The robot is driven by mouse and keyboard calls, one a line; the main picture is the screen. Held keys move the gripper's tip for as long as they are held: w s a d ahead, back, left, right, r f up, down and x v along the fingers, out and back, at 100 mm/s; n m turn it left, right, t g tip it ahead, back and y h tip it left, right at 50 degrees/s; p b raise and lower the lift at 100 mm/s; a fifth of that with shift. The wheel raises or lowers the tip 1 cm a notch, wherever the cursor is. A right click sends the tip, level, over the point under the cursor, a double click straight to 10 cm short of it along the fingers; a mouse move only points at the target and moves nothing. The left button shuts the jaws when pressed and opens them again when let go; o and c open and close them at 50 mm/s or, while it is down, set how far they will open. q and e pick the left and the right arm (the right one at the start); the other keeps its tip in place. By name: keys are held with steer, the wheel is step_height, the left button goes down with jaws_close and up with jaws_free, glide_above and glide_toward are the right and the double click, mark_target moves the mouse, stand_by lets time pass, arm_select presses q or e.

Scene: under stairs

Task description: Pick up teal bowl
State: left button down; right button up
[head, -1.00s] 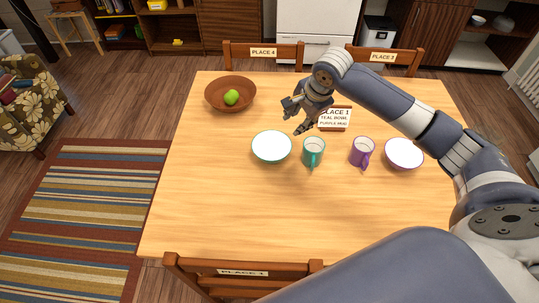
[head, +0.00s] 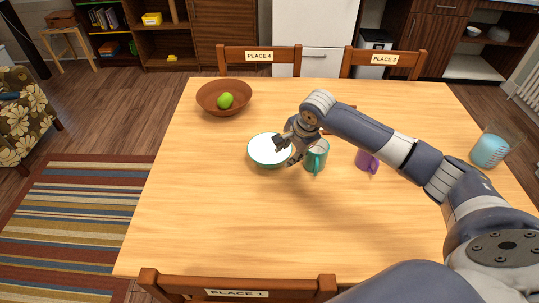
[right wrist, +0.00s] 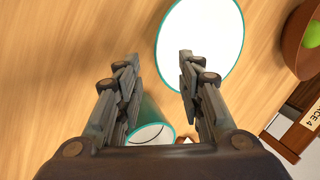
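The teal bowl (head: 262,152), white inside with a teal rim, sits upright on the table, left of the teal mug (head: 317,156). My right gripper (head: 284,151) is open and empty at the bowl's right side, overlapping its rim in the head view. In the right wrist view the bowl (right wrist: 210,40) lies beyond the fingertips, and one finger of the gripper (right wrist: 158,68) overlaps its edge. I cannot tell whether they touch. The teal mug (right wrist: 150,128) shows between the fingers. My left gripper is not in view.
A purple mug (head: 367,160) stands partly behind my right arm. A brown bowl (head: 224,98) with a green apple (head: 225,101) stands at the back left. A glass with blue contents (head: 489,150) is at the right. The table's (head: 210,220) front left is clear.

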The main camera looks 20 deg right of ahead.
steer(key=shift+x, duration=3)
steer(key=shift+a+r, duration=0.1)
steer(key=shift+r, duration=0.05)
jaws_close()
